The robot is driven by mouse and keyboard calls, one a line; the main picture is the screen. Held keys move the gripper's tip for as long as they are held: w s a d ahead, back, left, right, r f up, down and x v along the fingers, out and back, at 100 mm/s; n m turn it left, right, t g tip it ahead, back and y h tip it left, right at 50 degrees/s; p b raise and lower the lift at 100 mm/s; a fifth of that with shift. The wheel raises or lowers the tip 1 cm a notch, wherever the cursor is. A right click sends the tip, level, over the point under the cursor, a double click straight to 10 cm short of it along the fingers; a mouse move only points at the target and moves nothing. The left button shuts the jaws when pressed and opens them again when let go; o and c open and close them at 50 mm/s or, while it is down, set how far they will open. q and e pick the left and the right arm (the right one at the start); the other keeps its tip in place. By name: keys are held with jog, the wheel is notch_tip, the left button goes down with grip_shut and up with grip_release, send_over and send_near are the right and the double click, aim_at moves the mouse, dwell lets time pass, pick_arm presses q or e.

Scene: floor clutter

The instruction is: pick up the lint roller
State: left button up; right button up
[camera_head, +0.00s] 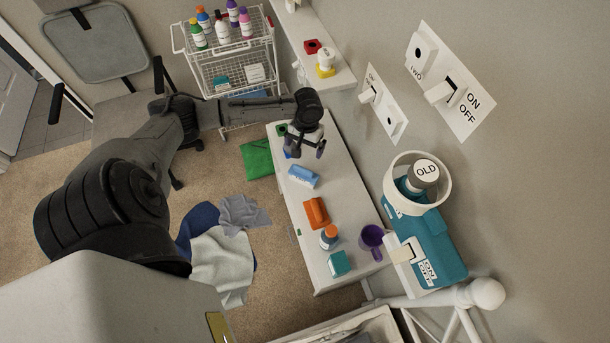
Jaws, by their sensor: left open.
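I cannot make out the lint roller for certain. A small blue-and-white object (303,176) lies on the long white surface (347,185); its details are too small to name it. My left gripper (306,153) is open and empty over the upper part of this surface, just above the blue-and-white object in the picture and apart from it. A bit of something blue shows beside the fingers, mostly hidden by the gripper. My right gripper is out of view.
The white surface also holds an orange object (316,213), an orange-capped bottle (329,237), a teal box (339,263) and a purple mug (371,241). A wire cart (233,50) with bottles stands behind. Cloths (222,262) and a green item (256,158) lie on the carpet.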

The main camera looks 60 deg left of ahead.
aim_at(304, 169)
pick_arm(q)
jog(key=f, duration=0.4)
jog(key=d+f, duration=0.1)
jog(key=f, duration=0.3)
jog(key=s+f, duration=0.1)
jog(key=f, duration=0.3)
jog(key=shift+d+f, duration=0.2)
jog(key=shift+c, duration=0.3)
jog(key=c, duration=1.1)
jog(key=shift+r, duration=0.15)
jog(key=shift+r, duration=0.55)
notch_tip(304, 169, up, 3)
jog(key=shift+f, duration=0.1)
jog(key=w+d+r, duration=0.1)
jog(key=d+r, duration=0.1)
jog(key=d, duration=0.1)
jog(key=w+d+r, duration=0.1)
jog(key=d+r, duration=0.1)
jog(key=d, duration=0.2)
jog(key=w+d+r, duration=0.2)
jog(key=d+r, duration=0.1)
jog(key=d, duration=0.1)
